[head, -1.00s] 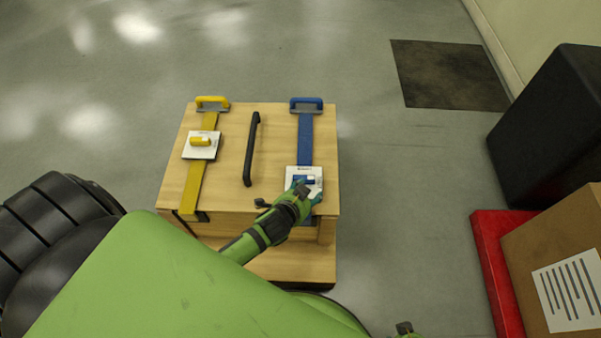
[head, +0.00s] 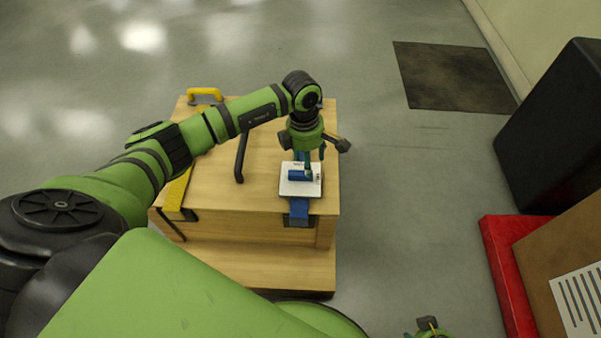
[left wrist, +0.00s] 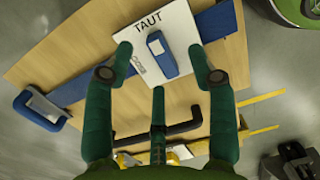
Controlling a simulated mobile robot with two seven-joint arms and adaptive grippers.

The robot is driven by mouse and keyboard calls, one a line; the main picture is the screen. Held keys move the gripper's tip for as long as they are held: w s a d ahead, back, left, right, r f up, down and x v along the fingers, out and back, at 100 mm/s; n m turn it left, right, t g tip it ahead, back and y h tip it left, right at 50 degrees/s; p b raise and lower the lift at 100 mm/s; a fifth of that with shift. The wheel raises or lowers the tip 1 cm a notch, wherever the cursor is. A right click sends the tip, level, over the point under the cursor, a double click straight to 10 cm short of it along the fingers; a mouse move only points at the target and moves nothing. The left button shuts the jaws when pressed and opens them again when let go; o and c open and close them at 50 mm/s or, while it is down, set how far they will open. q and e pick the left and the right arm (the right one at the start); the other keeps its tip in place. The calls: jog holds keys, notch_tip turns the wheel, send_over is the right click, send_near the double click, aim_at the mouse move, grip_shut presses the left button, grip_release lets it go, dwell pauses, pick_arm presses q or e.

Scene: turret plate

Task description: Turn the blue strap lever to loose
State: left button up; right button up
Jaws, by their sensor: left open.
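The blue strap lever (head: 297,176) sits on a white plate (head: 287,189) over the blue strap (head: 299,208). In the left wrist view the lever (left wrist: 165,62) lies across the strap, its white-marked end toward the word TAUT on the plate (left wrist: 180,22). A second word at the plate's left is hard to read. My left gripper (head: 308,160) points down over the plate in the head view. In the left wrist view its open fingers (left wrist: 159,60) stand around the lever; I cannot tell if any touch it. Part of my right gripper (head: 429,324) shows at the bottom edge, its fingers unclear.
The wooden crate (head: 230,228) also carries a black bar handle (head: 240,160) and a yellow strap (head: 178,192), partly behind my left arm. A cardboard box (head: 555,245), a red base (head: 505,270) and a black box (head: 560,125) stand at right. Floor between is clear.

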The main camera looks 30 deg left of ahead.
aim_at(301, 171)
pick_arm(q)
jog(key=shift+a+y, duration=0.5)
jog(key=shift+a, duration=0.55)
jog(key=shift+a+f, duration=0.2)
jog(key=shift+f, duration=0.05)
notch_tip(301, 171, down, 5)
jog(key=shift+b, duration=0.75)
jog(key=shift+f, duration=0.6)
pick_arm(e)
notch_tip(301, 171, up, 4)
jog(key=shift+w+d+r, duration=0.1)
jog(key=shift+w+r, duration=0.05)
jog(key=shift+r, duration=0.05)
pick_arm(q)
grip_shut()
